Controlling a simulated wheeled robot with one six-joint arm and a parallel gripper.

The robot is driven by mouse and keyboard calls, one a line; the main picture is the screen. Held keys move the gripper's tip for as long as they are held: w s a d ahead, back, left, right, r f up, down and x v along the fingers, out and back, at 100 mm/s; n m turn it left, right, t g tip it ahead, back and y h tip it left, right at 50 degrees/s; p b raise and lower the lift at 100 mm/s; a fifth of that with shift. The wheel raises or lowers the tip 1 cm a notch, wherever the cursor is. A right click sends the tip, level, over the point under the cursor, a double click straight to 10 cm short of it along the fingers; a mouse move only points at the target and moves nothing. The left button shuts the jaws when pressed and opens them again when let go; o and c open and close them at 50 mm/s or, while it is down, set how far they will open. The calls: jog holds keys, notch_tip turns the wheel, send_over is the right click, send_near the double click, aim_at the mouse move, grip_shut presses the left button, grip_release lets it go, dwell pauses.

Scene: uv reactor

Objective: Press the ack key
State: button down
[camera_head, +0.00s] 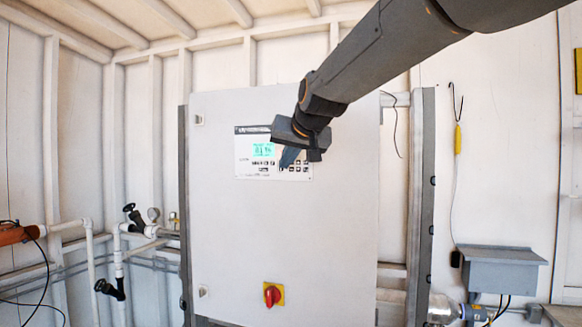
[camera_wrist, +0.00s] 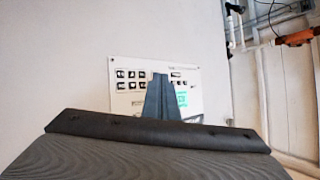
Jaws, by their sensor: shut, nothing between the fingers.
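The white control panel (camera_head: 243,172) is set on the door of a large pale cabinet (camera_head: 270,230). It has a lit green display (camera_head: 263,150) and rows of small dark keys (camera_head: 296,168). The key labels are too small to read, so I cannot tell which is the ack key. My gripper (camera_head: 286,160) is shut and empty, in front of the panel's keys, covering part of them. In the wrist view, the shut fingertips (camera_wrist: 160,75) overlap the key rows (camera_wrist: 131,80), with the display (camera_wrist: 182,99) beside them. I cannot tell whether they touch the panel.
A red rotary switch on a yellow plate (camera_head: 273,295) is low on the cabinet door. Pipes with black valve handles (camera_head: 132,214) stand to the left. A grey box (camera_head: 500,268) and a hanging yellow-handled item (camera_head: 458,140) are on the right wall.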

jog(key=shift+w+d, duration=0.2)
jog(key=shift+w, duration=0.3)
jog(key=shift+w+d, duration=0.15)
jog(key=shift+w, duration=0.3)
jog(key=shift+w, duration=0.1)
dwell(1.4)
jog(key=shift+w+d, duration=0.2)
jog(key=shift+w, duration=0.1)
jog(key=shift+w+d+b, duration=0.1)
jog(key=shift+w+b, duration=0.1)
jog(key=shift+b, duration=0.1)
dwell(0.4)
jog(key=shift+s, duration=0.1)
jog(key=shift+s+a, duration=0.25)
jog(key=shift+s, duration=0.3)
jog(key=s, duration=0.1)
jog(key=s+a+p, duration=0.1)
jog(key=s, duration=0.2)
jog(key=shift+s+a+p, duration=0.3)
jog(key=shift+s+a, duration=0.05)
jog(key=shift+a, duration=0.05)
